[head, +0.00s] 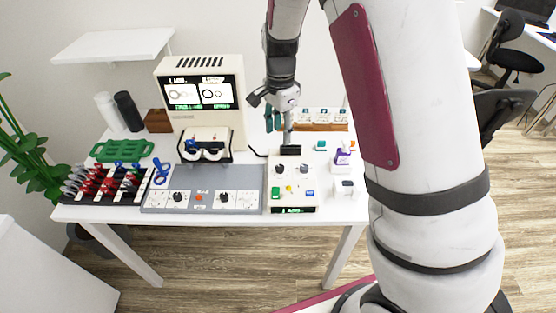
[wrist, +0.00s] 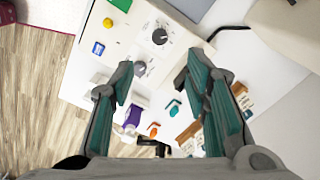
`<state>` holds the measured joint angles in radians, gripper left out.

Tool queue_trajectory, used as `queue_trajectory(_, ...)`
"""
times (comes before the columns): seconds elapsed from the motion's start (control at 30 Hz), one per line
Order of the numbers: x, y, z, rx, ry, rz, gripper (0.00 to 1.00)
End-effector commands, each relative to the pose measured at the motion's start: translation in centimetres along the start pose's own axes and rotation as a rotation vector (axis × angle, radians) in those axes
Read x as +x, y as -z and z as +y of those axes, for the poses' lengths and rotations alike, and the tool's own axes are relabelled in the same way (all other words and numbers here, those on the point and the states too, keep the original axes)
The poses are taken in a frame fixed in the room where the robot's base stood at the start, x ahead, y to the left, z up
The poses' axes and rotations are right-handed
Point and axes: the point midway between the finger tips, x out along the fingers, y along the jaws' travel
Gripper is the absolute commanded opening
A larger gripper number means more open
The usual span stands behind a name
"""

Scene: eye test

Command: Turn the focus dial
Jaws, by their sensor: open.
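A white control box (head: 291,205) stands on the table, with a black dial (head: 279,169) and a greyer dial (head: 304,169) on its top. In the wrist view, the black dial (wrist: 159,37) is ringed by scale marks, and the grey dial (wrist: 139,67) appears close to my left fingertip. I cannot read which is the focus dial. My gripper (wrist: 160,68) has teal finger pads spread apart with nothing between them. In the head view, my gripper (head: 278,122) hangs above the back of the box, apart from the dials.
A grey panel (head: 202,206) with more dials lies left of the box. Behind it stand a viewer (head: 206,147) and a beige monitor (head: 203,68). A purple bottle (head: 342,157) stands right of the box. A rack of red-handled items (head: 98,184) is far left.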

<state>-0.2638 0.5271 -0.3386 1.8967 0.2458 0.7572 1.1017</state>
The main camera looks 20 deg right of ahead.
Motion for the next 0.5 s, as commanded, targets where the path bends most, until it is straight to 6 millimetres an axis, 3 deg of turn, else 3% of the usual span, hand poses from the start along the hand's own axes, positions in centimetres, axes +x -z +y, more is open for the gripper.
queue_trajectory(0.17,1.7,0.0,0.1,0.003,-0.005,0.000,0.43)
queue_trajectory(0.5,8.2,0.1,0.2,0.002,-0.005,-0.001,0.43)
